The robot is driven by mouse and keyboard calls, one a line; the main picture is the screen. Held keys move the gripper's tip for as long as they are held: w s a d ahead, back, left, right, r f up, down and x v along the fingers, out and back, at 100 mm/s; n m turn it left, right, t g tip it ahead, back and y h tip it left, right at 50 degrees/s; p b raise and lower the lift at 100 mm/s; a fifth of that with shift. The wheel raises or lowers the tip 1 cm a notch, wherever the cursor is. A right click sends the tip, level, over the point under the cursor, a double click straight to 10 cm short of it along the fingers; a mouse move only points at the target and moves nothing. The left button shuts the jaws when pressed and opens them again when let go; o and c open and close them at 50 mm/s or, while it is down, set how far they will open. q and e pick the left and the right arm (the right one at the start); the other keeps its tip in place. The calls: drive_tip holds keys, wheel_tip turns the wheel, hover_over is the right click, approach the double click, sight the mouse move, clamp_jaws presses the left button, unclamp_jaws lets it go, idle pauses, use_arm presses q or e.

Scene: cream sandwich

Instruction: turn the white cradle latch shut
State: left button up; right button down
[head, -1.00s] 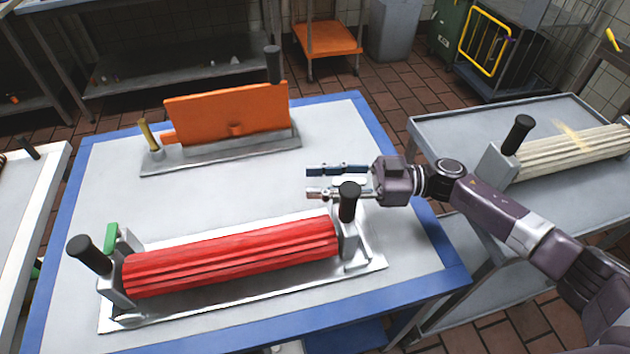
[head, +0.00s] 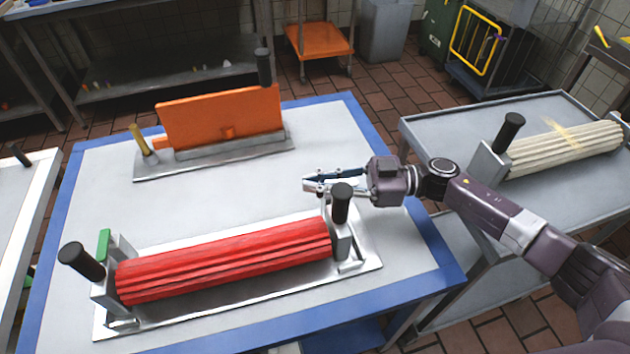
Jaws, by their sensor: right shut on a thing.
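The red ridged roller (head: 225,258) lies in a metal cradle (head: 372,262) at the front of the table, with black handles at both ends. The white latch (head: 336,184) is at the cradle's right end, behind the right black handle (head: 342,203), and is mostly hidden by my fingers. My right gripper (head: 309,183) comes in from the right and is shut on the white latch. A green latch (head: 104,243) stands upright at the cradle's left end. My left gripper is out of view.
An orange plate (head: 222,118) stands in a metal holder with a yellow handle (head: 139,139) at the back of the blue-edged table (head: 100,185). A cart (head: 440,132) on the right bears a cream ridged roller (head: 565,150). The table's middle is clear.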

drive_tip(key=shift+r, duration=0.1)
drive_tip(key=shift+w+d+m+t+h+p, duration=0.1)
drive_tip(key=shift+w+m+t+h+p, duration=0.3)
drive_tip(key=shift+m+t+p, duration=0.9)
drive_tip(key=shift+w+d+m+t+h+p, duration=0.1)
drive_tip(key=shift+m+t+h+p, duration=0.55)
drive_tip(key=shift+t+p, duration=1.1)
drive_tip(key=shift+w+m+t+h+p, duration=0.25)
drive_tip(key=shift+m+t+h+p, duration=0.2)
drive_tip(key=shift+m+t+p, duration=0.85)
drive_tip(key=shift+p, duration=0.45)
drive_tip(key=c, duration=1.9)
unclamp_jaws()
